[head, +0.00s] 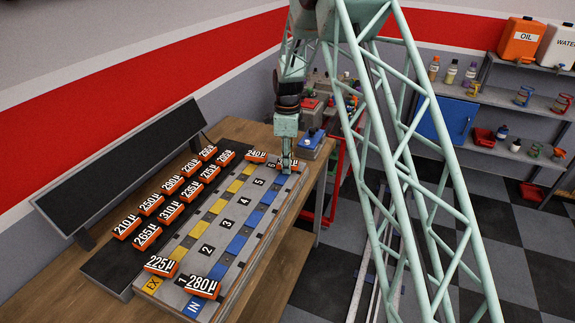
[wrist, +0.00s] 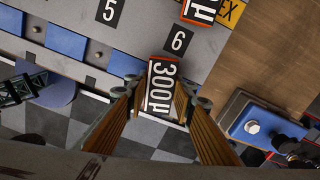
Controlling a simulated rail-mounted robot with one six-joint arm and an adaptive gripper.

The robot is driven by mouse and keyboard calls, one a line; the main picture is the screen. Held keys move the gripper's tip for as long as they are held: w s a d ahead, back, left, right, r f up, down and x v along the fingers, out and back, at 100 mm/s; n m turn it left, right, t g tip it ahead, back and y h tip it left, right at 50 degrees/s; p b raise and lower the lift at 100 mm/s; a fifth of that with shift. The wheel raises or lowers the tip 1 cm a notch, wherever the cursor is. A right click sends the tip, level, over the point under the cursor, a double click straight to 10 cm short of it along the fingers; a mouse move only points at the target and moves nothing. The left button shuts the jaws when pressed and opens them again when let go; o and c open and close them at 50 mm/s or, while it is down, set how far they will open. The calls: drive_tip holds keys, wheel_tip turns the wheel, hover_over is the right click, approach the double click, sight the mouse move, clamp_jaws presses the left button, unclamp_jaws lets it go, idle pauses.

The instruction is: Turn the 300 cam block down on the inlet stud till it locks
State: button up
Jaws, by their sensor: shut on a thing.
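My gripper (wrist: 162,104) is shut on the 300 cam block (wrist: 161,84), an orange block with a black face reading 300µ, with one finger on each side. The block is at the inlet edge of the grey plate (wrist: 125,30), beside number 6. The inlet stud under it is hidden, and I cannot tell whether the block is locked. In the head view my gripper (head: 287,168) points down at the far end of the plate (head: 215,262) and hides most of the block. Blue inlet squares (wrist: 84,52) with small studs show along the row.
The 240 block (head: 257,156) sits on the exhaust side at 6, close by. The 225 (head: 161,266) and 280 (head: 199,287) blocks are at the near end. Several orange blocks stand on the black rack (head: 113,262). A blue-topped box (head: 310,145) stands just beyond my gripper.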

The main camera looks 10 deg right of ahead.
drive_tip(key=shift+m, duration=0.6)
drive_tip(key=o, duration=1)
drive_tip(key=shift+c, duration=0.2)
drive_tip(key=shift+r, duration=0.1)
wheel_tip(320, 180, up, 12)
wheel_tip(320, 180, up, 7)
drive_tip(key=p, duration=0.3)
drive_tip(key=shift+p, duration=0.4)
